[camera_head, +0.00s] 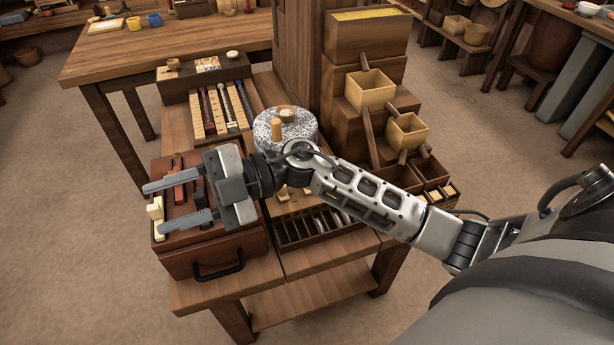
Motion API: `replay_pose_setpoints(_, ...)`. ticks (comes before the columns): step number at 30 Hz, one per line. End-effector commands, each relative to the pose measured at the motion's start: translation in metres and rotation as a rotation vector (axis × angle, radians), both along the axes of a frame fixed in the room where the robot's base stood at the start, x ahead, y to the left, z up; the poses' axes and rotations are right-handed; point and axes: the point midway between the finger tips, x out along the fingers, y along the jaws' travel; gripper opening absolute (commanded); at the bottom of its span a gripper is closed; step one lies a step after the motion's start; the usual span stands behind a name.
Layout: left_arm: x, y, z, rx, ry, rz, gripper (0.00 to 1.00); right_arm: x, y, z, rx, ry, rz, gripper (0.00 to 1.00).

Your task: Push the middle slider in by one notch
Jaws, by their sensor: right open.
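A reddish-brown box (205,262) with a black front handle (219,270) stands on the near left of the wooden stand. On its top show a cream knob (155,209) at the left and a red piece (180,192) further right. Behind it, a rack (219,110) holds three dark, rod-like pieces between cream notched strips; the middle rod (228,104) lies between the other two. I cannot tell for certain which set is the sliders. My right gripper (166,207) is open above the box, fingers pointing left, with the red piece showing between them. It hides part of the box top. My left gripper is not in view.
A round grey millstone (296,127) with a wooden peg stands behind my right wrist. A slotted tray (304,229) lies right of the box. Stepped wooden bins (375,89) rise at the back right. Free floor (75,250) is at the left.

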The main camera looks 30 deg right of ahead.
Motion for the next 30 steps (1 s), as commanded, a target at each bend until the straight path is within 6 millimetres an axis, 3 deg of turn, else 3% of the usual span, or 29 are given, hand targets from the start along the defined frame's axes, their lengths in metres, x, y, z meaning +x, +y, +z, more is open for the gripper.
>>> replay_pose_setpoints(2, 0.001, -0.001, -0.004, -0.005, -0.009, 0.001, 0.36, 0.014, -0.025, -0.032, -0.363, -0.041, 0.142, 0.41)
replay_pose_setpoints(4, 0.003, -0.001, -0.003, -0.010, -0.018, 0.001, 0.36, 0.032, -0.068, -0.054, -0.687, -0.002, 0.178, 0.41)
replay_pose_setpoints(6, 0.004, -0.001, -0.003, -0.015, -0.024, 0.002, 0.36, 0.053, -0.122, -0.062, -0.980, 0.077, 0.137, 0.41)
replay_pose_setpoints(9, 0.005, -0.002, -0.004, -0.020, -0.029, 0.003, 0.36, 0.074, -0.194, -0.051, -1.295, 0.215, 0.008, 0.41)
replay_pose_setpoints(13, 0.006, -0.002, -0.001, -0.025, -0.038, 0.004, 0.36, 0.082, -0.253, -0.029, -1.509, 0.356, -0.147, 0.41)
replay_pose_setpoints(16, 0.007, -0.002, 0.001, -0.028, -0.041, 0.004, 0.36, 0.083, -0.271, -0.023, -1.572, 0.408, -0.205, 0.41)
replay_pose_setpoints(20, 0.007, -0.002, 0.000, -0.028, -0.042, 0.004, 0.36, 0.082, -0.274, -0.034, -1.586, 0.423, -0.215, 0.41)
replay_pose_setpoints(30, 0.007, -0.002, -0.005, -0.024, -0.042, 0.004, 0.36, 0.081, -0.273, -0.105, -1.581, 0.420, -0.210, 0.41)
